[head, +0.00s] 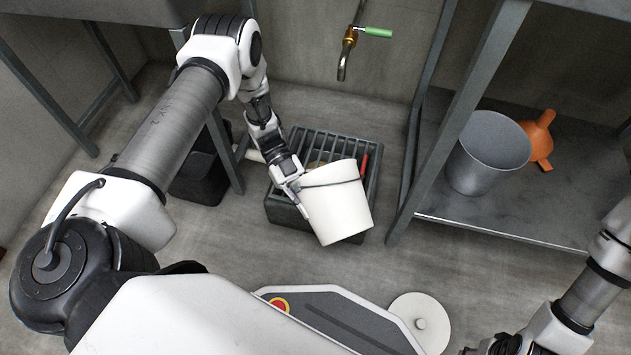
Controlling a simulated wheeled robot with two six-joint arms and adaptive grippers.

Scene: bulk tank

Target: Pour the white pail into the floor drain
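The white pail (338,207) is tilted over the near part of the grated floor drain (280,208). A dark line, perhaps its handle, crosses its side, and its inside is hidden from this view. My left gripper (297,197) is at the pail's left side with its fingers against the wall and appears shut on it. The pail covers much of the grate, so I cannot tell if anything flows out. My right gripper (492,346) is only partly in view at the bottom right edge, away from the pail, and its fingers are not clear.
A tap (347,45) with a green handle is on the wall behind the drain. A white round lid (420,325) shows at bottom. Metal legs flank the drain.

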